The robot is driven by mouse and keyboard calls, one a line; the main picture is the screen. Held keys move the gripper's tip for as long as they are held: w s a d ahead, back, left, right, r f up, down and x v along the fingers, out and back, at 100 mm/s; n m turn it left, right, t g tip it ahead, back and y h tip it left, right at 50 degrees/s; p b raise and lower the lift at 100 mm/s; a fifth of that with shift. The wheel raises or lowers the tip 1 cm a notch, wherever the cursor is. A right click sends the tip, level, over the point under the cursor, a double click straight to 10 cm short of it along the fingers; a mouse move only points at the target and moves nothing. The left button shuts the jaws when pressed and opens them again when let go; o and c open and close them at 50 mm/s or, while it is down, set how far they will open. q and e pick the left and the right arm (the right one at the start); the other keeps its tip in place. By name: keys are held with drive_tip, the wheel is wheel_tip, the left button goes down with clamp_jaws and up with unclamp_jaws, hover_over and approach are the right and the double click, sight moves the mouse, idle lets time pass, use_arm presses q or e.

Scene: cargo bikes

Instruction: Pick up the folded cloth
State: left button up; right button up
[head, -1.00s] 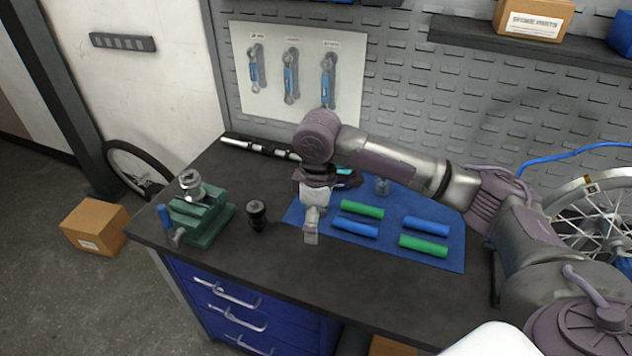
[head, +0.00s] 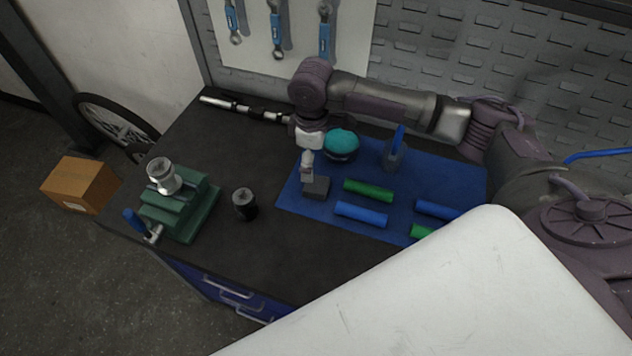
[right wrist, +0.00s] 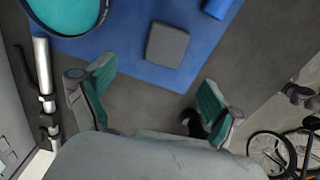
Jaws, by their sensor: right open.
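The folded cloth (head: 317,187) is a small dark grey square lying flat on the left part of the blue mat. It also shows whole in the right wrist view (right wrist: 167,45), beyond the fingertips. My right gripper (head: 307,172) points down over the mat beside the cloth and partly overlaps it in the head view. In the right wrist view my right gripper (right wrist: 155,80) has its teal-padded fingers spread wide with nothing between them. The cloth is apart from both fingers there. My left gripper is in no view.
The blue mat (head: 290,197) also carries a teal round item (head: 341,143), green (head: 369,190) and blue (head: 361,214) cylinders, and a clear cup (head: 395,156). A black cylinder (head: 244,204) and a green vise (head: 180,213) stand left.

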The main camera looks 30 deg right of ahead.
sight(314, 183)
wheel_tip(314, 183, down, 2)
drive_tip(key=shift+f, duration=0.25)
drive_tip(key=shift+f+p, duration=0.35)
drive_tip(key=shift+p, duration=0.05)
drive_tip(key=f, duration=0.1)
drive_tip(key=f+p, duration=0.1)
drive_tip(key=f, duration=0.1)
drive_tip(key=shift+s+a+f, duration=0.1)
drive_tip(key=shift+s+f, duration=0.15)
drive_tip(key=shift+s, duration=0.1)
drive_tip(key=shift+f, duration=0.45)
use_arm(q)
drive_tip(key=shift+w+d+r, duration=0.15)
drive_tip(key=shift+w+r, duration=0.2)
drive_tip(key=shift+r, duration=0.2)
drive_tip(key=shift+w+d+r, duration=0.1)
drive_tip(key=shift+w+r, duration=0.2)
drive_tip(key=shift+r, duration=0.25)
use_arm(e)
drive_tip(key=c, duration=1.1)
